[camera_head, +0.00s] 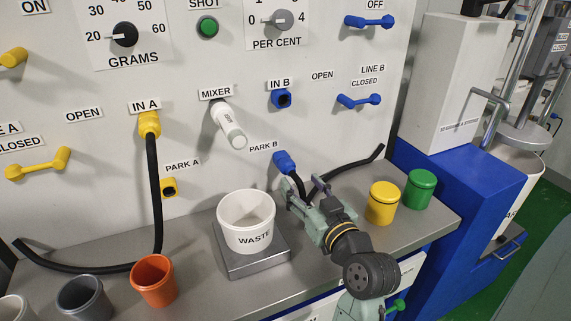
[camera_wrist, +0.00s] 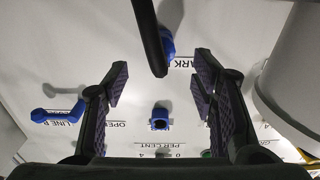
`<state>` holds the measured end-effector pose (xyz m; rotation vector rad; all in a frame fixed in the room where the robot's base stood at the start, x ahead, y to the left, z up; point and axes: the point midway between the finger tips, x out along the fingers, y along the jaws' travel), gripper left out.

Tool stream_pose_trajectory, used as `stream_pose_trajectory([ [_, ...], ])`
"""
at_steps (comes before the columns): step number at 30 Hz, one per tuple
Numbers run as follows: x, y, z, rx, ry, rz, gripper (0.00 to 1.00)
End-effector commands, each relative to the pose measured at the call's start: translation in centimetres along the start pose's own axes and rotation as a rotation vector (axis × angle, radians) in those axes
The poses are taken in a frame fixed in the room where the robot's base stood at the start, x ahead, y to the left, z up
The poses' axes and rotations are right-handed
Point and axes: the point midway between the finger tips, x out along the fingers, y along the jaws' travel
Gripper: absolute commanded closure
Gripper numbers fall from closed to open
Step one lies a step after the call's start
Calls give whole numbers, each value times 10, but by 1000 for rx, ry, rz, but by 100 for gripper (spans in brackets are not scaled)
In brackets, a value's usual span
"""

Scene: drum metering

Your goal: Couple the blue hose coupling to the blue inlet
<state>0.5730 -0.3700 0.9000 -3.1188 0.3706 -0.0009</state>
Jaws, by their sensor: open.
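The blue hose coupling (camera_head: 285,162) sits on the panel at PARK B, with its black hose (camera_head: 300,187) hanging below it. In the wrist view the coupling (camera_wrist: 167,43) is at the top, partly hidden by the hose (camera_wrist: 150,35). The blue inlet (camera_head: 281,98), labelled IN B, is empty with its dark opening showing, above PARK B. It also shows in the wrist view (camera_wrist: 160,118). My gripper (camera_head: 302,186) is open just below the coupling, close to the hose. In the wrist view its fingers (camera_wrist: 159,78) stand wide apart with nothing gripped.
The white WASTE bucket (camera_head: 246,222) stands on a scale close left of my gripper. Yellow (camera_head: 382,203) and green (camera_head: 418,189) lidded containers stand to the right. A blue valve lever (camera_head: 359,101) and the white mixer spout (camera_head: 229,126) project from the panel.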

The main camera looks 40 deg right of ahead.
Motion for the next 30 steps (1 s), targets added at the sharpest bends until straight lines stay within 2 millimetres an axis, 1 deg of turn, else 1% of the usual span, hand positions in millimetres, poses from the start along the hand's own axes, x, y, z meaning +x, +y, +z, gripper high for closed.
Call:
stream_pose_trajectory([
  [1, 8, -1, -2, 0, -2, -3, 48],
  [4, 23, -1, -3, 1, -1, -2, 48],
  [9, 47, -2, 0, -1, -1, -4, 48],
  [15, 65, -1, 0, -1, -1, -3, 48],
  [21, 70, 0, 0, 0, -1, -1, 48],
  [30, 70, 0, 0, -1, 0, 0, 48],
])
